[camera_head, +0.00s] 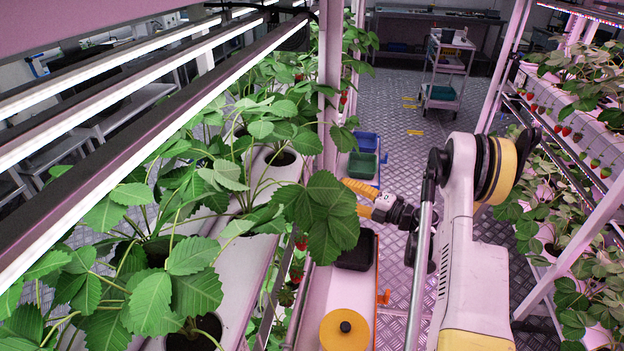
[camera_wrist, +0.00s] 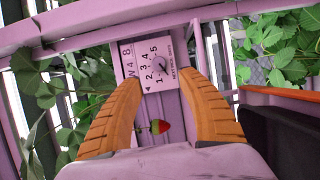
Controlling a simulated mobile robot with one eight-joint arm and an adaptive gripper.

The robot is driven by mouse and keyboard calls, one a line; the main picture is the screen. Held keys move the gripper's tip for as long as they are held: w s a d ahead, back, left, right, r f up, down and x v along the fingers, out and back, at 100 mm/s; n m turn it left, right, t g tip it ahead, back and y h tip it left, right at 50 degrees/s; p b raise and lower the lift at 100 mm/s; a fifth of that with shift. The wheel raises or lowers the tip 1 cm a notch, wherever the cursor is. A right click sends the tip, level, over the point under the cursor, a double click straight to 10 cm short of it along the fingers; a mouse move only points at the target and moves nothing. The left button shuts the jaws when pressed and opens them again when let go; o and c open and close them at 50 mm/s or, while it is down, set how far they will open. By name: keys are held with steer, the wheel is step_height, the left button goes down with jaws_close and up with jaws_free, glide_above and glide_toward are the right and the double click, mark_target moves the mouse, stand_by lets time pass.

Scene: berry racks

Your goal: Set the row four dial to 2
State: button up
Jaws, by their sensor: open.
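In the wrist view, a pale label plate (camera_wrist: 150,50) with printed numbers 1 to 5 is fixed on the pink rack. A small round dial (camera_wrist: 159,71) sits on it, beside the numbers; its setting is too small to read surely. The plate's left end carries larger printing that seems to include a 4. My gripper (camera_wrist: 158,84) is open, with its orange ribbed fingers spread to either side of the plate, and nothing between them is held. In the head view, my gripper (camera_head: 362,200) is at the rack's side, partly behind strawberry leaves; the dial is hidden there.
Leaves (camera_head: 325,215) crowd my gripper's left. A platform with a black bin (camera_head: 357,250) and a yellow disc (camera_head: 344,330) is below.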

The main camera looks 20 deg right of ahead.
mark_target(313, 180)
steer(key=b+x, duration=0.2)
steer(key=x, duration=0.7)
steer(key=shift+w+a, duration=0.25)
steer(key=shift+r, duration=0.1)
steer(key=shift+c, duration=0.4)
jaws_close()
